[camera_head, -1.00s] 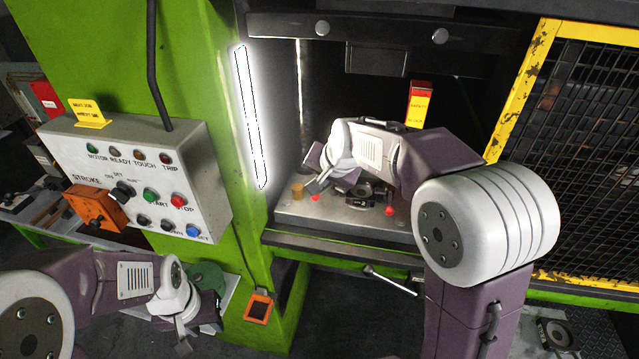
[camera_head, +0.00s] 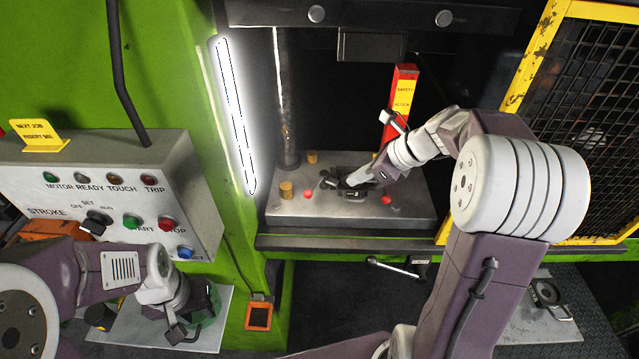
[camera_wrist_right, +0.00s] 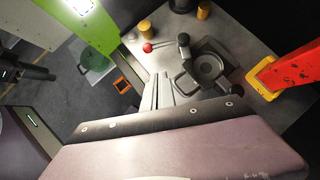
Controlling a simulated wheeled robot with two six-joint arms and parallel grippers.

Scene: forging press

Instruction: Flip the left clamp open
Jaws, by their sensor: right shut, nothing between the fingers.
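The left clamp (camera_head: 327,185) sits at the left of a dark die (camera_head: 352,169) on the press bed. Its red ball knob (camera_head: 308,194) points out to the left, low over the bed. In the right wrist view the knob (camera_wrist_right: 147,47), its thin lever and the dark clamp body (camera_wrist_right: 183,42) show beside the die's round recess. My right gripper (camera_head: 355,180) is shut and empty over the front of the die, right of the knob; its fingers (camera_wrist_right: 158,88) look apart from the knob. My left gripper (camera_head: 183,334) hangs at lower left, its jaws unclear.
Another red knob (camera_head: 386,199) lies at the right of the die. Brass posts (camera_head: 287,189) stand on the bed (camera_head: 330,211). A red safety block (camera_head: 402,100) stands behind. A control box (camera_head: 105,190) and yellow mesh guard (camera_head: 590,110) flank the opening.

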